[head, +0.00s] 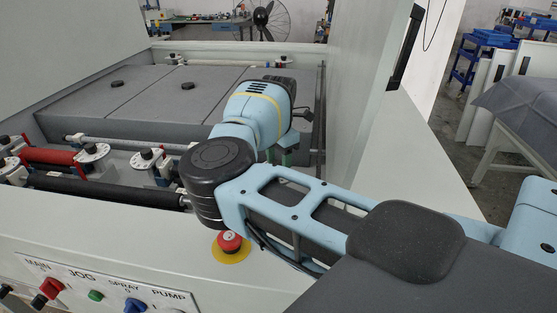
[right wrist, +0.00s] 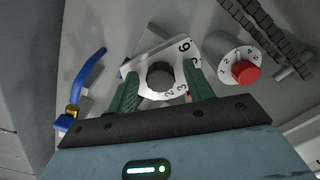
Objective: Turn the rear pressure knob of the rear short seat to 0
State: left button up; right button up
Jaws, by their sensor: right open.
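In the right wrist view, a dark round knob (right wrist: 160,77) sits on a white dial plate (right wrist: 150,57) with black numbers, 2, 3 and 6 among them. My right gripper (right wrist: 161,70) is open, its green fingers on either side of the knob with a gap to it. I cannot tell the knob's setting. In the head view my right arm reaches into the machine; the gripper (head: 284,156) is mostly hidden behind the wrist, and the knob is hidden there. My left gripper is not in view.
A second dial with a red knob (right wrist: 245,72) is to the right in the wrist view, near a dark cable chain (right wrist: 262,30). A blue-handled valve (right wrist: 88,78) is at left. In the head view, rollers (head: 105,190) and a red emergency button (head: 230,242) lie near the arm.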

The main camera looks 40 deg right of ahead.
jog(key=shift+c, duration=0.4)
jog(key=c, duration=0.9)
jog(key=shift+r+n+p, duration=0.25)
jog(key=shift+n+p, duration=0.5)
jog(key=shift+n, duration=0.55)
jog(key=n+p, duration=0.1)
jog(key=n, duration=0.2)
jog(key=shift+f, duration=0.1)
jog(key=n, duration=0.5)
jog(key=shift+w+f, duration=0.1)
jog(key=shift+w, duration=0.05)
jog(key=n, duration=0.4)
jog(key=shift+n, duration=0.3)
jog(key=n, duration=0.4)
jog(key=shift+a, duration=0.1)
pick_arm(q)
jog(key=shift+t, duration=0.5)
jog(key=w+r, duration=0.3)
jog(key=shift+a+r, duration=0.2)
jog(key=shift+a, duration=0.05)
pick_arm(e)
jog(key=n, duration=0.4)
jog(key=shift+n, duration=0.5)
